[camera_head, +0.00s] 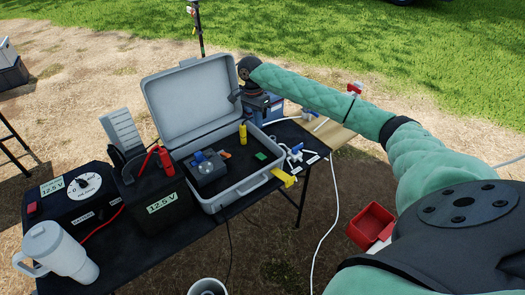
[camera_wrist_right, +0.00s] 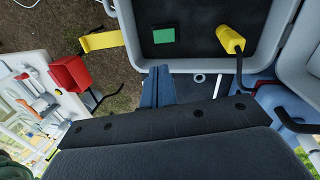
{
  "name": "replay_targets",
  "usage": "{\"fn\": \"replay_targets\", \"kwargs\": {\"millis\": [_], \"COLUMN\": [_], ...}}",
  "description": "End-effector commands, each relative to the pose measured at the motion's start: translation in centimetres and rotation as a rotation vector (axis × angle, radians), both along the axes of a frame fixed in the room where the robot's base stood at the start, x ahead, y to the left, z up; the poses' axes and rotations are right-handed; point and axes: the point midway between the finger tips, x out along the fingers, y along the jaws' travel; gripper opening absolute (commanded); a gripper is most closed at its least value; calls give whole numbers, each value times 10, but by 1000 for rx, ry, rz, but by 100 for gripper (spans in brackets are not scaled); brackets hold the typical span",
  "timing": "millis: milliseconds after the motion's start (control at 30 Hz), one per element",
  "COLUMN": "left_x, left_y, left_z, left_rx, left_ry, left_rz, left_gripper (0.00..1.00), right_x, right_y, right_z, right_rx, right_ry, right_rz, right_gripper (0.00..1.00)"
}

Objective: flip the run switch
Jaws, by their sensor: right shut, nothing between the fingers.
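The black control box (camera_head: 78,205) stands at the left end of the table, with a white dial (camera_head: 84,186) on top. A small red switch (camera_head: 32,208) sits at its left corner; I cannot read a run label on it. My right gripper (camera_wrist_right: 157,82) is shut and empty near the rim of the open grey case (camera_wrist_right: 190,68). The fingers are hard to make out there. My left gripper is not in view.
The case holds a grey device (camera_head: 206,172), a green block (camera_head: 261,156) and a yellow-topped item (camera_head: 243,133). A black battery (camera_head: 162,205) with red clamp (camera_head: 157,162) and a white mug (camera_head: 58,250) stand left. A red bin (camera_head: 371,223) is at right.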

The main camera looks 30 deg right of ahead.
Motion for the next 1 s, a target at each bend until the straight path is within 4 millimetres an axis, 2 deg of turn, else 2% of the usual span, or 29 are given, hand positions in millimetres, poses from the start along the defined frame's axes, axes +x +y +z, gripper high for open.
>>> {"fn": "replay_targets", "kwargs": {"millis": [200,633,767,1000], "left_x": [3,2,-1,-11], "left_y": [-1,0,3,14], "left_z": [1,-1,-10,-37], "left_rx": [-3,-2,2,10], "left_ry": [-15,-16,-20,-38], "left_rz": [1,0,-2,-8], "left_gripper": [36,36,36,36], "right_x": [-1,-2,-5,-12], "right_y": [1,1,0,0], "right_z": [0,-4,-15,-53], "right_rx": [-20,-22,-22,-21], "right_ry": [3,2,3,3], "right_rz": [-110,-115,-115,-115], "right_gripper": [0,0,0,0]}}
